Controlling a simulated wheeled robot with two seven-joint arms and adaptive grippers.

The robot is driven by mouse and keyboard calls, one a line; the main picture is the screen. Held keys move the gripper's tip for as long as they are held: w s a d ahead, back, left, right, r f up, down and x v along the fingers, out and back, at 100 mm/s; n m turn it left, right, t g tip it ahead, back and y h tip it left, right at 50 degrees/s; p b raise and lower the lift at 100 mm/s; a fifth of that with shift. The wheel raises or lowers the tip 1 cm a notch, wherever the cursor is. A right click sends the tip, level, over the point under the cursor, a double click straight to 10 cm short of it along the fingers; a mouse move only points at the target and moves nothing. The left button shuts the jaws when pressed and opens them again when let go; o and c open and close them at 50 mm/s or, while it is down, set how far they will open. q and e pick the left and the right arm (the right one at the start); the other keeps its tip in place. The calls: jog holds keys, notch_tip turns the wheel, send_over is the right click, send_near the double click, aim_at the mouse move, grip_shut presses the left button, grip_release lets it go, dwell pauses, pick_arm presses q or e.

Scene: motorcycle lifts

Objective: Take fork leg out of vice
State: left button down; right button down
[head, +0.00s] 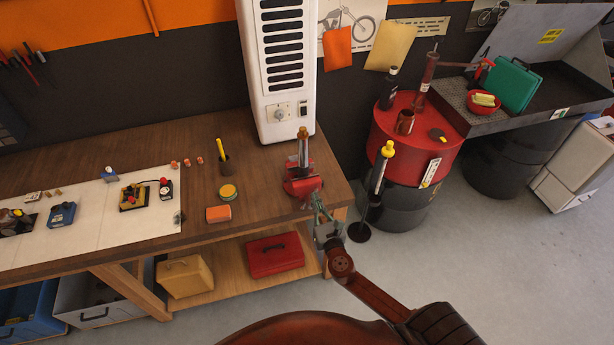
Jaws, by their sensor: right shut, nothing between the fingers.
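A red vice (300,187) is mounted near the right end of the wooden workbench. A short upright piece with an orange-brown top and a metallic middle, which looks like the fork leg (303,150), stands in the vice jaws. Its lower part is hidden by the vice. My right gripper (318,205) is shut and empty, just in front of and slightly right of the vice, apart from the fork leg. I cannot tell whether its fingertips touch the vice. My left gripper is not in view.
A slim stand holds a yellow-topped metal tube (380,168) right of the bench, before a red-topped drum (416,138). A white cabinet (279,70) stands behind the vice. An orange box (219,214) and a yellow-lidded tin (228,192) lie left of the vice.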

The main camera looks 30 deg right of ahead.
aim_at(305, 171)
jog(key=p+x, duration=0.1)
jog(key=x, duration=1)
jog(key=shift+w, duration=0.1)
